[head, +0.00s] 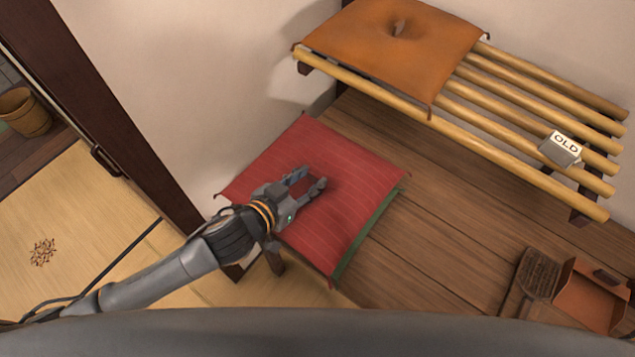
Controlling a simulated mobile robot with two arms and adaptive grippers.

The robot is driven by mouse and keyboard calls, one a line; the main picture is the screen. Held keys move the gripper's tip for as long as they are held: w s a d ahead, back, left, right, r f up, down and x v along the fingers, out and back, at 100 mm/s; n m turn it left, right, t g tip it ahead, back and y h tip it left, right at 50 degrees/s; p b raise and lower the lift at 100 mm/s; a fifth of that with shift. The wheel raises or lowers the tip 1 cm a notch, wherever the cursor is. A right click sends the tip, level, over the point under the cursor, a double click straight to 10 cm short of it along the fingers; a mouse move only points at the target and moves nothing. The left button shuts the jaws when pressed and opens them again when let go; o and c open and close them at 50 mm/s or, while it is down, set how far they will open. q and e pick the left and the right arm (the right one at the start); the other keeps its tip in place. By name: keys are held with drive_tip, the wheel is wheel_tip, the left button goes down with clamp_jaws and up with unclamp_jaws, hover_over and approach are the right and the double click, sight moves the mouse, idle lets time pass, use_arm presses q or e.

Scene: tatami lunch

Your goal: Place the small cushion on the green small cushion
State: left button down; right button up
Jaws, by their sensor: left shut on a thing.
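The small cushion (340,155) is red with thin pale stripes and lies flat in the middle of the head view. The green small cushion (367,235) is directly under it. Only its edge shows along the lower right side; the rest is hidden. My left gripper (308,184) reaches in from the left over the middle of the red cushion and is shut on its fabric. The fingertips press into a shaded dip there. My right gripper is not in view.
A slatted bamboo bench (500,125) stands at the upper right, with an orange cushion (365,40) and a small box marked OLD (562,148) on it. An orange-brown box (592,295) lies at lower right. A dark wooden post (125,110) stands left. Wooden floor between is clear.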

sight(314, 182)
use_arm(q)
drive_tip(key=shift+w+d+f, duration=0.35)
drive_tip(key=shift+w+f, duration=0.05)
drive_tip(key=shift+f, duration=0.2)
drive_tip(key=shift+w+d+f, duration=0.3)
drive_tip(key=shift+w+f, duration=0.1)
drive_tip(key=shift+f, duration=0.15)
drive_tip(key=shift+w+d+f, duration=0.1)
drive_tip(key=shift+w+f, duration=0.05)
drive_tip(key=shift+f, duration=0.15)
drive_tip(key=shift+w+d+f, duration=0.15)
wheel_tip(314, 182, down, 3)
drive_tip(key=shift+w+d+f, duration=0.1)
drive_tip(key=shift+w, duration=0.05)
drive_tip(key=shift+f, duration=0.2)
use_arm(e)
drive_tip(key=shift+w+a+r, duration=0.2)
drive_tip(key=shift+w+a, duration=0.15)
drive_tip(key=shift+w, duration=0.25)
use_arm(q)
drive_tip(key=c, duration=1.3)
unclamp_jaws()
drive_tip(key=shift+f, duration=0.2)
drive_tip(key=shift+c, duration=0.2)
drive_tip(key=o, duration=0.4)
drive_tip(key=shift+o, duration=0.2)
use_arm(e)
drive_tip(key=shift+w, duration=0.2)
